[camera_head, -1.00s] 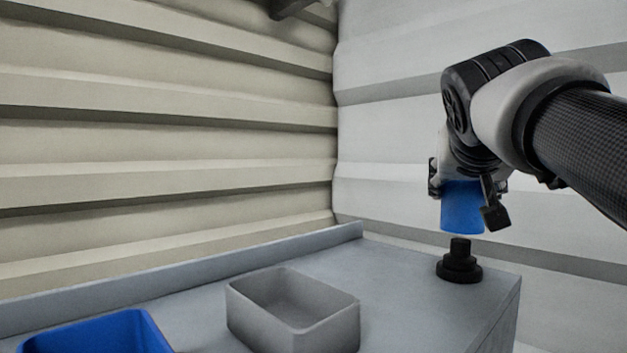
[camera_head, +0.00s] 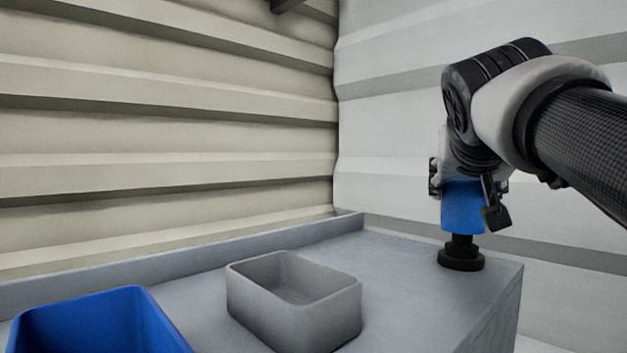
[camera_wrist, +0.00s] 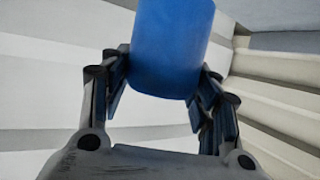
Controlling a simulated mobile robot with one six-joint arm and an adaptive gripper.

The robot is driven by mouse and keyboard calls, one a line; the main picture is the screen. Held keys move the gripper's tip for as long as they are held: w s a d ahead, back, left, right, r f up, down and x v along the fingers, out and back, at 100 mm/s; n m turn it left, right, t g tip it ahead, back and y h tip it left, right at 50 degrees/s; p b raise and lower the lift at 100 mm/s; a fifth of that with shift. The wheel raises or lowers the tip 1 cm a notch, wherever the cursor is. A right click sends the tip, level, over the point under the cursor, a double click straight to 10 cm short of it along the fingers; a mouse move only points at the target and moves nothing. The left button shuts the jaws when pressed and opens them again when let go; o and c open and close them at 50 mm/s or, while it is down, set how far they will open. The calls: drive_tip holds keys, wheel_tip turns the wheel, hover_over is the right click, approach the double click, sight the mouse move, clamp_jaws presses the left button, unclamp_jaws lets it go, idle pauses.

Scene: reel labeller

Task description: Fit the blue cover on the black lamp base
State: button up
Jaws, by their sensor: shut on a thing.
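The blue cover (camera_head: 461,208) is upright in my gripper (camera_head: 466,205), which is shut on its sides. In the wrist view the cover (camera_wrist: 172,45) sits between the two fingers of my gripper (camera_wrist: 160,85). The black lamp base (camera_head: 461,257) stands on the grey table right below the cover. The cover's lower edge is at the top of the base and hides its upper knob. I cannot tell whether the cover touches the base or hangs just over it. The wrist view does not show the base.
A grey open bin (camera_head: 293,308) stands on the grey table (camera_head: 405,290), left of the base. A blue open bin (camera_head: 95,325) is at the front left. The base is near the table's right edge. A ribbed wall (camera_head: 480,110) rises behind.

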sight(464, 203)
drive_tip(key=shift+f+b, duration=1.55)
drive_tip(key=shift+f, duration=0.2)
drive_tip(key=o, duration=1.1)
drive_tip(key=shift+c, duration=0.2)
drive_tip(key=shift+s+r, duration=0.1)
drive_tip(key=v, duration=1.2)
